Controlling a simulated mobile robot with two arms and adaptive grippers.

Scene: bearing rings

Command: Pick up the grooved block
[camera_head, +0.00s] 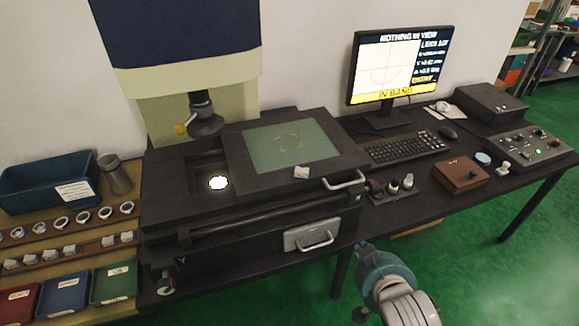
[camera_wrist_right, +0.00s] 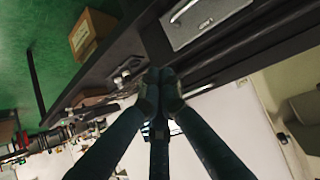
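I cannot clearly make out a grooved block. A small pale block (camera_head: 301,172) lies on the front edge of the machine's dark stage in the head view, but its shape is too small to tell any groove. Dark holders with small metal pieces (camera_head: 393,187) stand on the bench right of the machine. My right wrist shows low in the head view, in front of the bench and right of the machine's drawer. In the wrist view my right gripper (camera_wrist_right: 160,76) has its fingertips together, with nothing visible between them. My left gripper is not in view.
The measuring machine (camera_head: 200,215) fills the middle, with a green glass plate (camera_head: 292,144) on top. A monitor (camera_head: 398,66), keyboard (camera_head: 405,147), brown box (camera_head: 460,175) and control panel (camera_head: 528,148) stand to the right. Ring racks (camera_head: 75,237) and colored bins (camera_head: 63,292) are left.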

